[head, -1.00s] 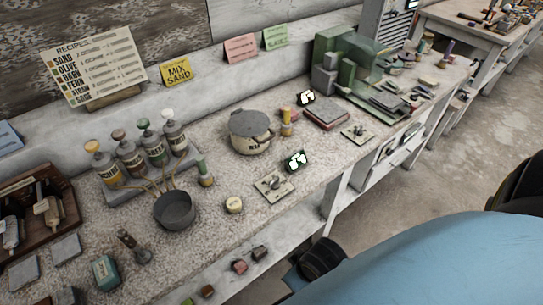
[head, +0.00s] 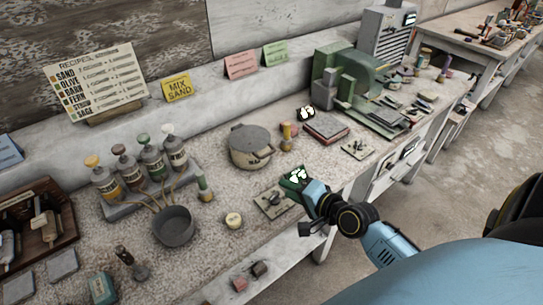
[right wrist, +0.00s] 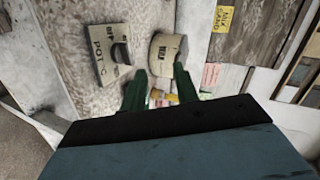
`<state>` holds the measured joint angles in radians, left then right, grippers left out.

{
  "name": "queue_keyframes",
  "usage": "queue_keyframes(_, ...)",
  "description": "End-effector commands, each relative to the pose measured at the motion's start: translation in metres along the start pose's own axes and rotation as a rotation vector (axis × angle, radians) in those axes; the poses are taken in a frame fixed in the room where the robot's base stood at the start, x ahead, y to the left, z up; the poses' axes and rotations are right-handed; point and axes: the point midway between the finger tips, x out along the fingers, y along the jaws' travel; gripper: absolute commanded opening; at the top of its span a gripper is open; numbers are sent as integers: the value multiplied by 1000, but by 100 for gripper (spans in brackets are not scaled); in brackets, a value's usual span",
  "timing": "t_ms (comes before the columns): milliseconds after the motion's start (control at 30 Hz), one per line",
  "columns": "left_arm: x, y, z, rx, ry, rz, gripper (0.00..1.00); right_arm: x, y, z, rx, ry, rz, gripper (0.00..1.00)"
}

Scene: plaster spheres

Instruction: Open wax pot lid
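The wax pot (head: 252,157) is a round cream pot with a dark label, standing upright on the bench. Its flat grey lid (head: 250,136) sits on top, with a small knob at its left edge. The pot also shows in the right wrist view (right wrist: 167,50), beyond the fingers. My right gripper (head: 293,181) is right of and nearer than the pot, over the switch plate area, apart from the lid. In the right wrist view its two dark green fingers (right wrist: 161,84) are spread with nothing between them. My left gripper is not in view.
A switch plate (head: 271,203) lies in front of the pot, beside a small dark display. A grey bowl (head: 174,226) and pump bottles (head: 150,156) stand left.

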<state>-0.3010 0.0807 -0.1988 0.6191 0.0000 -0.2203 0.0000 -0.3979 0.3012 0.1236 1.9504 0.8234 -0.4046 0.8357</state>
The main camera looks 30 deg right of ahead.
Motion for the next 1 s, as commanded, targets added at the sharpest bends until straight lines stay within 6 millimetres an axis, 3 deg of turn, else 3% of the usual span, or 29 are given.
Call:
queue_keyframes(100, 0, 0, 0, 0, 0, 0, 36, 2, -4, -34, 154, 89, -77, 30)
queue_keyframes(200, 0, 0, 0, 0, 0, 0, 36, 4, -6, -48, 217, 125, -111, 30)
queue_keyframes(367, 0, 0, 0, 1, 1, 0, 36, 16, -8, -54, 235, 136, -122, 30)
queue_keyframes(800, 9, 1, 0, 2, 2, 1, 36, 98, -15, -65, 231, 133, -120, 30)
queue_keyframes(1000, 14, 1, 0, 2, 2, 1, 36, 124, -17, -68, 230, 133, -118, 30)
